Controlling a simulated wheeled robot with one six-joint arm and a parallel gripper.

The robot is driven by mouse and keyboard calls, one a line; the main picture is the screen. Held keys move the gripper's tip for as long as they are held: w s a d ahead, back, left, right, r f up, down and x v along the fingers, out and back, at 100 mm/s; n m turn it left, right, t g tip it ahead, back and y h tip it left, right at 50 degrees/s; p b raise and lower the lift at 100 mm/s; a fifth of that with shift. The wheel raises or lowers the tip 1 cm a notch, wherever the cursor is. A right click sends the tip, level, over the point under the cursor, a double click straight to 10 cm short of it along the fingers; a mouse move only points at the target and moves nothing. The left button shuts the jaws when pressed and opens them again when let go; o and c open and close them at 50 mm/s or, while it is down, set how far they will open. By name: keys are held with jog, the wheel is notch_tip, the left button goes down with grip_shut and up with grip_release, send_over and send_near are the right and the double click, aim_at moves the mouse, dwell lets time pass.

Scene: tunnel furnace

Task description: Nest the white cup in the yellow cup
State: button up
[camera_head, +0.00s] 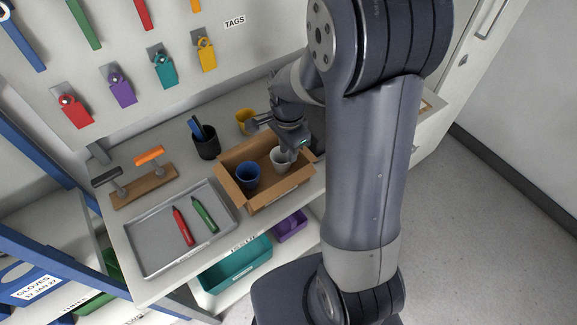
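The white cup (279,163) stands upright in the right part of an open cardboard box (264,201). The yellow cup (243,116) stands on the counter behind the box and is partly hidden by my wrist. My gripper (289,153) points down at the white cup's rim, with its fingers at or just over the cup. The fingers are small and partly hidden, so I cannot tell whether they are open or closed on the cup.
A blue cup (247,175) stands in the box's left part. A dark pen holder (206,146) is left of the yellow cup. A grey tray (160,246) holds red and green markers. A wooden rack (146,190) with stamps stands at the left. The tag wall rises behind.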

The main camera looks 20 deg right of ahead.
notch_tip(320, 180, down, 5)
jog(key=b, duration=0.2)
jog(key=shift+r+b, duration=0.2)
jog(key=shift+b, duration=0.2)
grip_shut()
notch_tip(320, 180, up, 14)
jog(key=p, duration=0.7)
jog(key=shift+p, duration=0.4)
